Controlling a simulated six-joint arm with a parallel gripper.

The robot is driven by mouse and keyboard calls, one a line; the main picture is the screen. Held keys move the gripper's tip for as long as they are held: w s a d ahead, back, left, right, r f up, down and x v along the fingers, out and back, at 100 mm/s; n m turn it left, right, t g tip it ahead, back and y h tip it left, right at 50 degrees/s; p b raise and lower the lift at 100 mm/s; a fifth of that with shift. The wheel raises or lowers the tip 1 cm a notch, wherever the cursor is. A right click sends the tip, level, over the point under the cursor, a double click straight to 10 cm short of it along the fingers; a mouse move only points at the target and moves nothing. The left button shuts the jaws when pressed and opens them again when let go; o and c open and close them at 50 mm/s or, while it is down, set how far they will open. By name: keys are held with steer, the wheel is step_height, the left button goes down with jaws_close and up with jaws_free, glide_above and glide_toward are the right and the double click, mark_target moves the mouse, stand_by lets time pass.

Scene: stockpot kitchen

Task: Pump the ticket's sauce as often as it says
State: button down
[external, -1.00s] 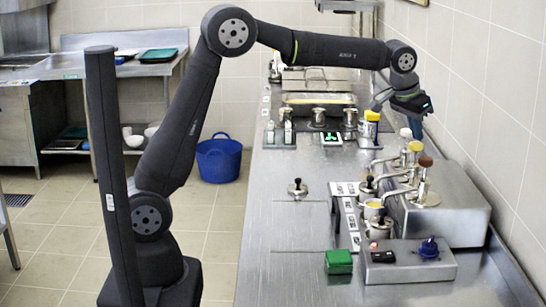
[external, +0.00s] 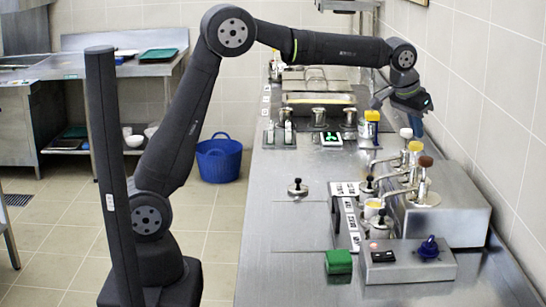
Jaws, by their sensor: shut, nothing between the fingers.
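Three sauce pumps stand in a steel housing (external: 448,218) on the right of the counter. The far pump has a white head (external: 406,133), the middle one a yellow head (external: 415,147), the near one a brown head (external: 425,162). My gripper (external: 416,128) is shut and empty, pointing down close to the white head. I cannot tell whether it touches that head. A small cup with orange-yellow content (external: 373,206) stands by the nozzles. White cards with dark print (external: 345,189) lie left of the pumps; their print is too small to read, and I cannot identify the ticket.
A control box (external: 407,262) with a blue knob (external: 428,247) and a green block (external: 338,262) are at the near end. The counter's left side is mostly clear.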

steer(key=shift+r, duration=2.55)
steer(key=shift+f, duration=3.2)
